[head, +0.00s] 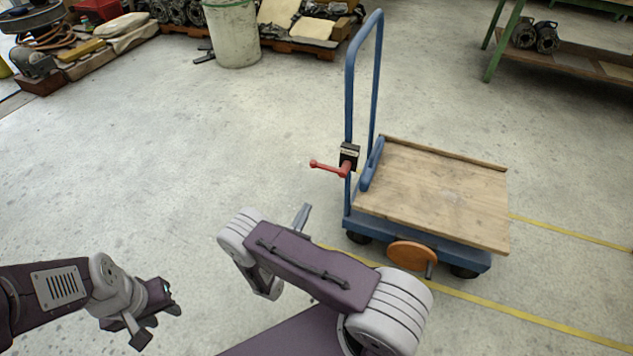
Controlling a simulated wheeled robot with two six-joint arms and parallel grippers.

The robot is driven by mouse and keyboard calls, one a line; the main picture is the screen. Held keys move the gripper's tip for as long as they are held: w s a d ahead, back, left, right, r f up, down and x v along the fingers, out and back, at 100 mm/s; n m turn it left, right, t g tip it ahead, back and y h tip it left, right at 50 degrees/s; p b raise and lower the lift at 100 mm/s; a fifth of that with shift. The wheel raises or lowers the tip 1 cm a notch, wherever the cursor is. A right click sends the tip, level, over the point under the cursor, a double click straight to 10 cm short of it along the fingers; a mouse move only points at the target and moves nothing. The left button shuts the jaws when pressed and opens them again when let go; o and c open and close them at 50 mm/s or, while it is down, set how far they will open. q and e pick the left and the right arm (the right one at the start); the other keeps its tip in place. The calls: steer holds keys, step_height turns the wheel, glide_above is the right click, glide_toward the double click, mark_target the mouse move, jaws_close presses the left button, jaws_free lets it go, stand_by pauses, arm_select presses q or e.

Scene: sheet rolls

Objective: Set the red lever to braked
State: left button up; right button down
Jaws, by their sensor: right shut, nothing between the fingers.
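The red lever (328,167) sticks out to the left, roughly level, from a black labelled box (349,155) on the blue upright of the cart. The label is too small to read. My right gripper (302,215) is below and left of the lever, apart from it. Only a narrow grey part of it shows, closed and empty; my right arm hides the rest. My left gripper (160,318) is open and empty above the floor at the lower left, far from the lever.
The cart has a wooden deck (440,195), a tall blue handle (350,85) and an orange disc (410,255) on its near side. A white bin (232,35) and pallets stand behind. A green-legged bench (580,65) is at the upper right. Floor left of the cart is clear.

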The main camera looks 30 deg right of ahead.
steer(key=shift+d, duration=0.1)
steer(key=w+d+r+b, duration=0.4)
steer(key=w+d, duration=0.3)
steer(key=d, duration=0.1)
steer(key=shift+r, duration=0.3)
steer(key=shift+w, duration=0.1)
